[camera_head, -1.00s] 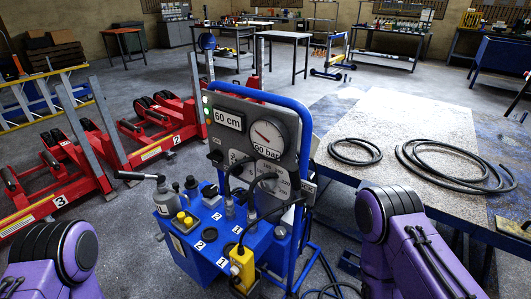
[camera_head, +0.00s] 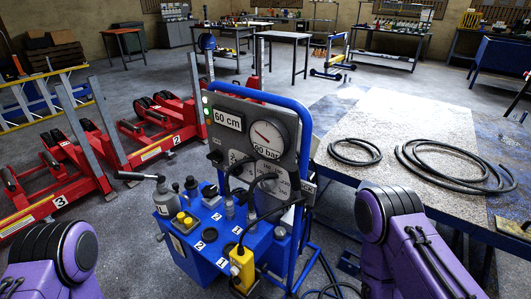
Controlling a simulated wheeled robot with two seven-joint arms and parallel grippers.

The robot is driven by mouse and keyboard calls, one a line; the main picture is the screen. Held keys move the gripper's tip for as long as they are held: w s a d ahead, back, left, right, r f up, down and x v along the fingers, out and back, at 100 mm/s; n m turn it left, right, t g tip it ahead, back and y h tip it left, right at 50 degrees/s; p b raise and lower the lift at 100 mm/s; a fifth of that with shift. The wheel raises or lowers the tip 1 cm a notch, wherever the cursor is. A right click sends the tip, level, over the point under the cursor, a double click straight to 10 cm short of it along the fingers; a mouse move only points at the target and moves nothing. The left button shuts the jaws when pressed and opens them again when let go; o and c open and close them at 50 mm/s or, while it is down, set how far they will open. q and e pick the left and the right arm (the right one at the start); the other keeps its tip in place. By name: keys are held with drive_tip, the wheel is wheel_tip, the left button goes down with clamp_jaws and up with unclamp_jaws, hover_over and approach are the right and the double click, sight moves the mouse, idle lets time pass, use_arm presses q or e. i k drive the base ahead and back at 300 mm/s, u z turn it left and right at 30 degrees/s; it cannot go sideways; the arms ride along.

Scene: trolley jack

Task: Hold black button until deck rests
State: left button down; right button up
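A blue hydraulic control unit (camera_head: 205,262) stands in front of me with a grey panel (camera_head: 231,142). The panel carries a "60 cm" sign (camera_head: 227,120) and a round gauge (camera_head: 268,139) above a "90 bar" label. A yellow box (camera_head: 242,268) hangs at the unit's front, and a small dark spot shows on it. A black round cap (camera_head: 209,234) sits on the unit's top; I cannot tell which part is the black button. Red roller trolleys (camera_head: 154,133) marked 2 and 3 stand at the left. Only my purple arm links show; both grippers are out of view.
A table (camera_head: 345,115) at the right bears coiled black hoses (camera_head: 455,165). A blue tube frame (camera_head: 303,130) surrounds the panel. Black hoses run down its front and onto the floor. Open grey floor (camera_head: 200,75) lies behind the unit.

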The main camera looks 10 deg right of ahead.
sight(236, 280)
drive_tip(key=u, duration=2.95)
drive_tip(key=k, duration=1.2)
drive_tip(key=z, duration=2)
